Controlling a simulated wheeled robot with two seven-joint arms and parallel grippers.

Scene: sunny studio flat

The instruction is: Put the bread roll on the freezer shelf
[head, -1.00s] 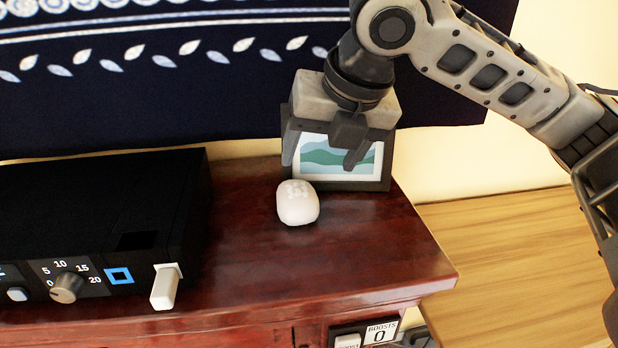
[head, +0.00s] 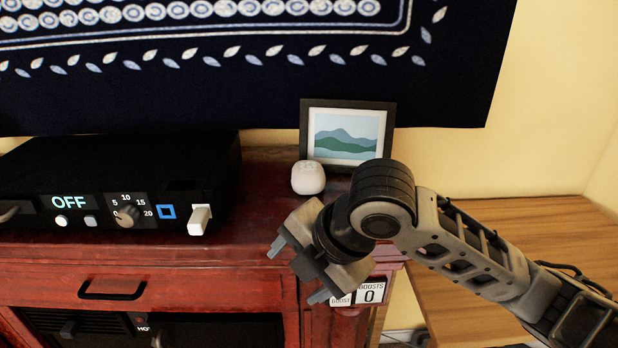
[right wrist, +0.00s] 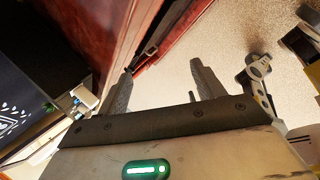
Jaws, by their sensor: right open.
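No freezer shelf can be made out, and nothing shows clearly as a bread roll. A small white rounded object (head: 308,178) with a faint pattern on top stands on the red cabinet top, in front of a picture frame; I cannot tell if it is the roll. My right gripper (head: 297,272) is open and empty at the cabinet's front edge, below and apart from the white object, fingers pointing down-left. In the right wrist view its fingers (right wrist: 162,72) are spread with nothing between them. My left gripper is not in view.
A black appliance (head: 100,175) with an OFF display, a knob and a white lever (head: 200,219) stands on the cabinet left. The red cabinet (head: 200,275) has a drawer handle (head: 112,291). A wooden surface (head: 480,250) lies right.

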